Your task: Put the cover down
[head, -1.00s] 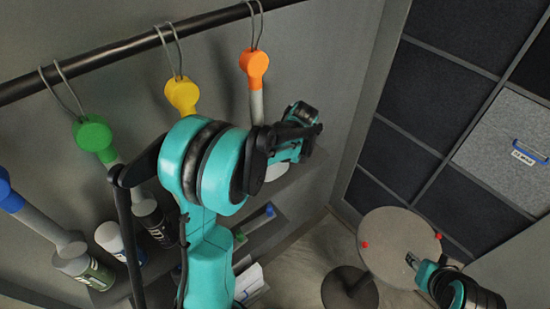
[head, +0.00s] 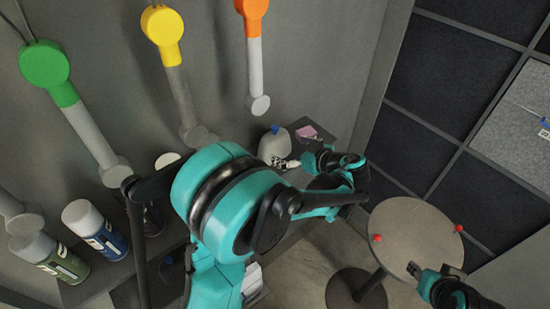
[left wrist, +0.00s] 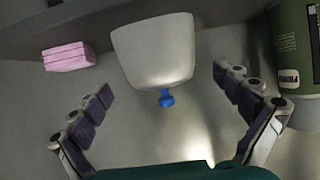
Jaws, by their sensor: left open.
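A pale, rounded piece (head: 274,146) with a small blue knob (head: 275,128) rests on the shelf; I cannot tell for sure if it is the cover. My left gripper (head: 287,163) is beside it, partly hidden by its own arm. In the left wrist view the pale piece (left wrist: 155,50) lies ahead between the spread fingers of my left gripper (left wrist: 163,84), with its blue knob (left wrist: 166,98) towards me. The fingers are open and hold nothing. My right gripper (head: 413,269) is over the round table (head: 405,225); its jaws are too small to judge.
Spray cans, one blue-labelled (head: 97,230) and one green (head: 50,257), stand on the shelf at left. Green (head: 44,64), yellow (head: 162,25) and orange (head: 252,10) topped rods hang above. Small red knobs sit on the round table.

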